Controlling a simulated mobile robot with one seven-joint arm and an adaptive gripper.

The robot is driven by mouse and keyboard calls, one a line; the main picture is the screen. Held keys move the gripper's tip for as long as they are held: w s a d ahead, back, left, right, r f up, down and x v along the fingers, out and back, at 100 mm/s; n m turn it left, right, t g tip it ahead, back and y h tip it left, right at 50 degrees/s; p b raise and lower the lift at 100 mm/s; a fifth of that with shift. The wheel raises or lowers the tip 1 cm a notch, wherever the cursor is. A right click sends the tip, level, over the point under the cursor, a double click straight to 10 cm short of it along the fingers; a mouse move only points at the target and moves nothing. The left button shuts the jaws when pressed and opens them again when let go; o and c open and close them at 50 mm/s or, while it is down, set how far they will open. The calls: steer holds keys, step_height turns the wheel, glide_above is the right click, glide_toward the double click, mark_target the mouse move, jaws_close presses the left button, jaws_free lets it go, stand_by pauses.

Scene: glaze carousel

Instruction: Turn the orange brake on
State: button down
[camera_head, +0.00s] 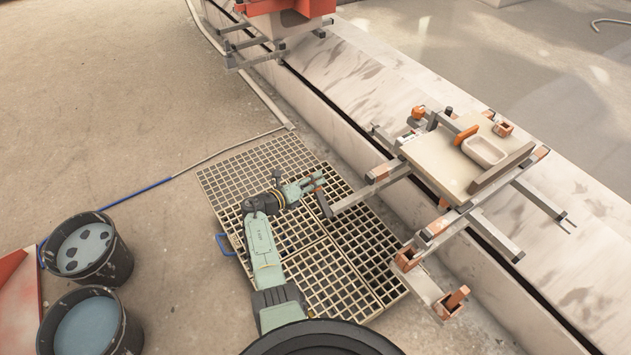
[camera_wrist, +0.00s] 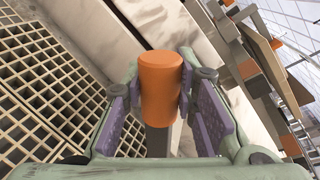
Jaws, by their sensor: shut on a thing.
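An orange cylindrical handle (camera_wrist: 160,88) stands at the end of a grey bar, between the purple pads of my gripper (camera_wrist: 161,100) in the wrist view. My gripper is shut on this handle. In the head view my gripper (camera_head: 314,184) is at the left end of a grey bar (camera_head: 360,194) reaching out from the carousel frame, and the handle is small there. An orange lever (camera_head: 466,134) lies on the beige board (camera_head: 432,158) of the carousel frame. An orange knob (camera_head: 418,113) is at the board's far left corner. Which orange part is the brake is not clear from the pictures.
A floor grating (camera_head: 330,250) lies under my arm. Two buckets (camera_head: 88,250) (camera_head: 90,325) stand at left. Another red-topped frame (camera_head: 288,18) is at the top.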

steer(key=shift+w+f, duration=0.15)
steer(key=shift+f, duration=0.1)
steer(key=shift+n, duration=0.3)
steer(key=c, duration=1.3)
jaws_free()
steer(key=shift+a, duration=0.1)
steer(key=v, duration=1.2)
steer(key=shift+r, duration=0.1)
